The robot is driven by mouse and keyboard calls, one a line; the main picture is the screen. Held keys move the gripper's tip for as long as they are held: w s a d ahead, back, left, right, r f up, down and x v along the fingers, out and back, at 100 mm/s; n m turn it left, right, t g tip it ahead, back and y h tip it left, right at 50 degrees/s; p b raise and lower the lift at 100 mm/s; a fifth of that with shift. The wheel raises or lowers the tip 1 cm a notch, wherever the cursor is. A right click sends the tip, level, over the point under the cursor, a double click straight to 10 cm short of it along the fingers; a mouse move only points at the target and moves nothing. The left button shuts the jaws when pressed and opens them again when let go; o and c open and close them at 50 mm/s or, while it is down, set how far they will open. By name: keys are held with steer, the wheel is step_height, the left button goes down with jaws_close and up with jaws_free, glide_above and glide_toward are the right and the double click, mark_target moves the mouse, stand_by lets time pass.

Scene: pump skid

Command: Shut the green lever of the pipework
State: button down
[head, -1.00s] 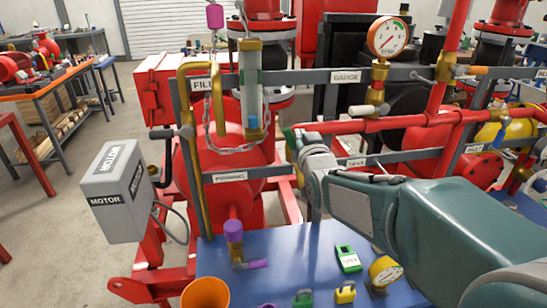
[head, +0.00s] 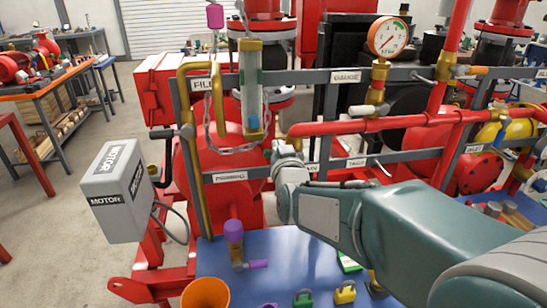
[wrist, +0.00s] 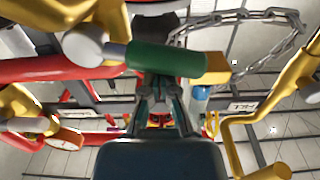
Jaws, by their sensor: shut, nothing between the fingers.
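The green lever (wrist: 165,62) shows in the wrist view as a thick green grip lying across the picture, on a grey stem with a pale round end at left. Brass pipework is close around it. My gripper (wrist: 160,84) is shut and empty, its fingertips right at the underside of the green grip in the picture. I cannot tell whether they touch it. In the head view my arm's wrist end is by the middle of the pipe frame and hides the lever and my fingers.
A chain (wrist: 245,18) and a bent brass pipe (wrist: 240,135) are close by. A red pipe (head: 345,127) and grey labelled rails (head: 290,78) cross the skid. A blue table (head: 255,262) with padlocks and an orange cup (head: 206,293) is below.

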steer(key=shift+s+a+f, duration=0.1)
steer(key=shift+a+f, duration=0.3)
steer(key=shift+f, duration=0.35)
steer(key=shift+r, duration=0.6)
steer(key=s+d, duration=0.1)
steer(key=s, duration=0.8)
steer(key=shift+d, duration=0.4)
steer(key=s+d+f+g+h, duration=0.1)
steer(key=s+d+f+g, duration=0.1)
steer(key=s+d+g, duration=0.2)
steer(key=s+d+f+m+g+h, duration=0.1)
steer(key=s+d+f+g, duration=0.2)
steer(key=s, duration=0.7)
steer(key=s+d+f+m+g+h, duration=0.1)
steer(key=s+d+f+g, duration=0.1)
steer(key=s+d+g, duration=0.3)
steer(key=s+d, duration=0.2)
steer(key=shift+s+d+f, duration=0.2)
steer(key=shift+s+f, duration=0.15)
steer(key=shift+f, duration=0.05)
